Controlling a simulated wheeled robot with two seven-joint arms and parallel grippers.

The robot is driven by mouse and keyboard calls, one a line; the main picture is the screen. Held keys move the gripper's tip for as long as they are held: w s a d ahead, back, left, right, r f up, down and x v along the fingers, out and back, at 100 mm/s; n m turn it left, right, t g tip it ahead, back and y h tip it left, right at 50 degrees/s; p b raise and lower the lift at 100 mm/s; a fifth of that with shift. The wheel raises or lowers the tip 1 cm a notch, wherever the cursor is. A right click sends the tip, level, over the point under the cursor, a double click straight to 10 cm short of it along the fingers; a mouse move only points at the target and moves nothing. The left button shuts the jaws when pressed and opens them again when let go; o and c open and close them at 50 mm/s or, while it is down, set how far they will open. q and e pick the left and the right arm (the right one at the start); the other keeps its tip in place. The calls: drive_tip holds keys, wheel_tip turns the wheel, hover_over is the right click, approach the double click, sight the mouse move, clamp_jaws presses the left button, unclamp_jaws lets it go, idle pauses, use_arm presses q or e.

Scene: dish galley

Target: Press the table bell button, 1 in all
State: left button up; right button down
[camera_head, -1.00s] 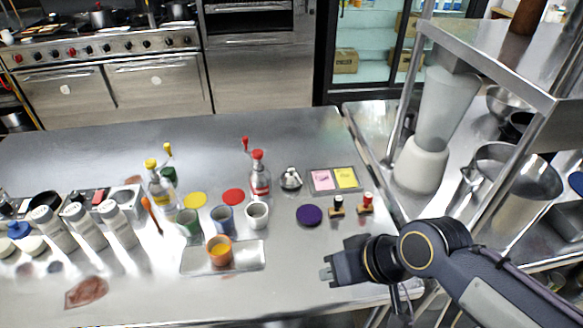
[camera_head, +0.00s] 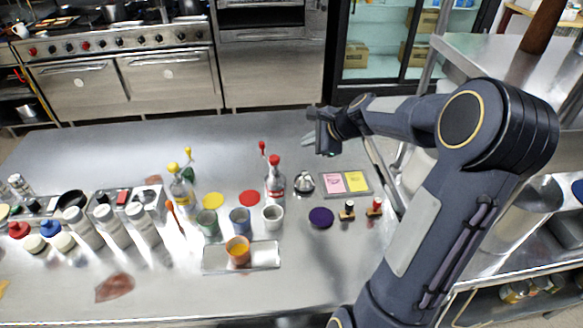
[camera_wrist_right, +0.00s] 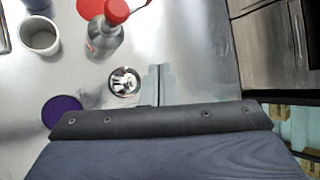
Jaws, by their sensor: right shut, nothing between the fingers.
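The table bell (camera_head: 304,182) is a small silver dome on the steel counter, between a red-capped bottle and a tray of colored note pads. It also shows in the right wrist view (camera_wrist_right: 124,82) as a round shiny disc, with nothing covering it. My right gripper (camera_head: 310,141) is shut and empty. It is in the air above the counter, behind the bell in the head view and apart from it. In the wrist view its fingers (camera_wrist_right: 160,84) appear just right of the bell. My left gripper is not in view.
The red-capped bottle (camera_head: 274,182) stands close left of the bell. The note pad tray (camera_head: 345,184) lies to its right. A purple disc (camera_head: 321,218), two stamps and several cups are in front. The counter's back left is clear.

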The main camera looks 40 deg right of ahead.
sight(305, 173)
drive_tip(key=shift+w+d+f+m, duration=0.3)
drive_tip(key=shift+w+d+m, duration=0.2)
drive_tip(key=shift+f, duration=0.1)
wheel_tip(305, 173, down, 9)
drive_tip(key=b, duration=0.8)
drive_tip(key=shift+r, duration=0.2)
idle(1.4)
drive_tip(key=shift+f+b, duration=0.3)
drive_tip(key=shift+f, duration=0.1)
drive_tip(key=shift+f+b, duration=0.45)
drive_tip(key=shift+f, duration=0.1)
idle(0.6)
drive_tip(key=shift+r, duration=0.15)
drive_tip(key=shift+r+p, duration=0.85)
drive_tip(key=shift+p, duration=0.05)
